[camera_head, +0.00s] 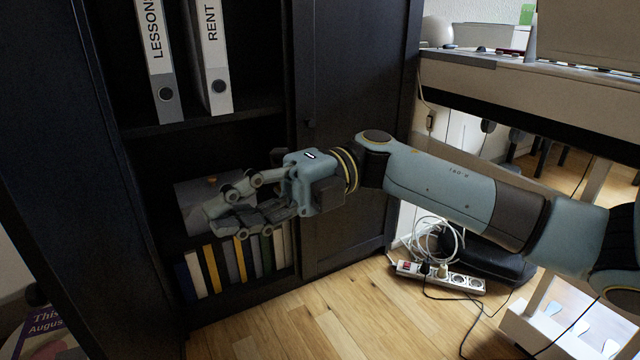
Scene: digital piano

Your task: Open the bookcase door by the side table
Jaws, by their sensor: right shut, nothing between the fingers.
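The dark bookcase (210,130) stands in front of me. Its left door (75,150), on the side table's side, is swung open toward me, so the shelves behind it show. The side table (15,343) shows only partly at the bottom left corner, beyond the open door. My right gripper (216,216) is shut and empty in front of the open left compartment, pointing left, apart from the left door. My left gripper is out of view.
White binders (213,55) stand on the upper shelf and several books (240,262) on the lower one. A grey box (190,200) is partly hidden by my gripper. A power strip (440,277) with cables lies on the wooden floor (320,325). The piano (550,90) stands at right.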

